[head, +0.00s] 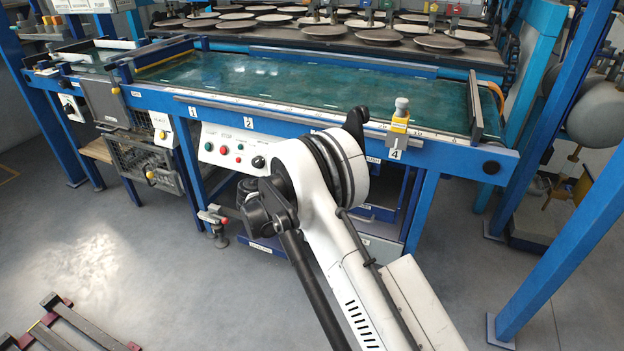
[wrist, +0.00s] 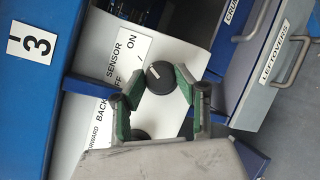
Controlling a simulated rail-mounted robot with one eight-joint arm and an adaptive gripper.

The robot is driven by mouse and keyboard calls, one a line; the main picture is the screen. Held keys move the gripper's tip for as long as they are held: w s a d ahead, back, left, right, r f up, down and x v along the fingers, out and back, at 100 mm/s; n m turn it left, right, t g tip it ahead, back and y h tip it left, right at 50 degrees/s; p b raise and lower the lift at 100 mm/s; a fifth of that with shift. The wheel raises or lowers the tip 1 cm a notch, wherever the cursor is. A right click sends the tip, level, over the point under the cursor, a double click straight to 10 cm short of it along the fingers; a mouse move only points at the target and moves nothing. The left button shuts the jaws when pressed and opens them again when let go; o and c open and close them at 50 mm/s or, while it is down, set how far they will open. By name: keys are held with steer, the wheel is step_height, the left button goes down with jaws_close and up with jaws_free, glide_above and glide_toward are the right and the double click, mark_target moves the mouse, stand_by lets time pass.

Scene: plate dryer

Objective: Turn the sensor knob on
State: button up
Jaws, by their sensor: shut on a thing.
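The sensor knob (wrist: 163,77) is a round black knob with a short white mark near its left side. It sits on a white panel (wrist: 182,22) labelled SENSOR, OFF and ON in the wrist view. My gripper (wrist: 156,86) is shut on the sensor knob, with one green-padded finger on each side. In the head view the gripper and the sensor knob are hidden behind my white arm.
A second black knob (wrist: 139,135) with forward and backward labels is close beside, between my fingers' bases in the picture. Grey drawers (wrist: 252,60) stand to the right. The head view shows panel buttons (head: 223,149) and a yellow-grey sensor (head: 401,112) on the frame's edge.

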steer(key=o, duration=1.1)
steer(key=v, duration=1.2)
